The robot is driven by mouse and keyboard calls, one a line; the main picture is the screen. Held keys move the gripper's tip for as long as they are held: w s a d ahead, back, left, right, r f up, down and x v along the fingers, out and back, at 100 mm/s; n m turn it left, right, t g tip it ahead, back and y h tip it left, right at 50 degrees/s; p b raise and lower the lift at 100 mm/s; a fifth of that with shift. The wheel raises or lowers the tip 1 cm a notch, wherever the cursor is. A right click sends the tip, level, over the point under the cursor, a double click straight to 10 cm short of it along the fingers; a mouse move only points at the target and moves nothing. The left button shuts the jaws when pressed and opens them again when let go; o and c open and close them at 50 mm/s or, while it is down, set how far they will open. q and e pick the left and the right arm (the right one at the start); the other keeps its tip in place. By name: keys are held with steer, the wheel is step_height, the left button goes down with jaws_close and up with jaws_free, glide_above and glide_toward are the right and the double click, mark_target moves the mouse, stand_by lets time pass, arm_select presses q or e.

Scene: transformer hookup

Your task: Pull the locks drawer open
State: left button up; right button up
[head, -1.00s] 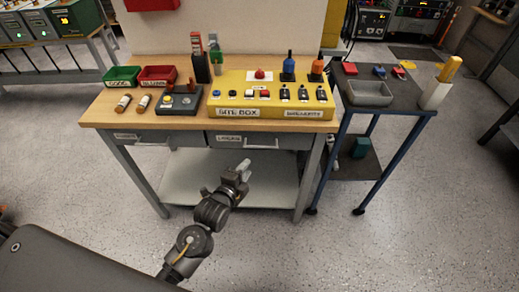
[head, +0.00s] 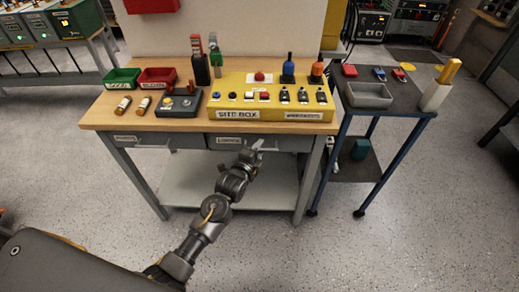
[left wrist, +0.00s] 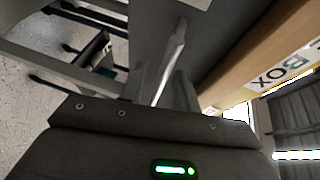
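The workbench has two grey drawers under its top. The right-hand drawer (head: 228,141) has a small white label, too small to read surely, and looks closed. Its pale bar handle (left wrist: 174,50) shows in the left wrist view, standing off the grey drawer front (left wrist: 208,35). My left gripper (head: 256,150) is at this handle and hides part of it in the head view. In the left wrist view its fingers (left wrist: 160,82) are apart, with the handle bar between them and gaps visible. The left-hand drawer (head: 150,139) also looks closed. My right gripper is out of view.
The yellow site box (head: 270,97), a grey button box (head: 178,103) and green (head: 122,78) and red (head: 158,76) bins stand on the bench top (head: 100,112). A lower shelf (head: 190,185) lies beneath. A blue-legged cart (head: 380,108) stands right. Floor in front is clear.

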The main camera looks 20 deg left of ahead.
arm_select(q)
steer(key=shift+w, duration=0.25)
jaws_close()
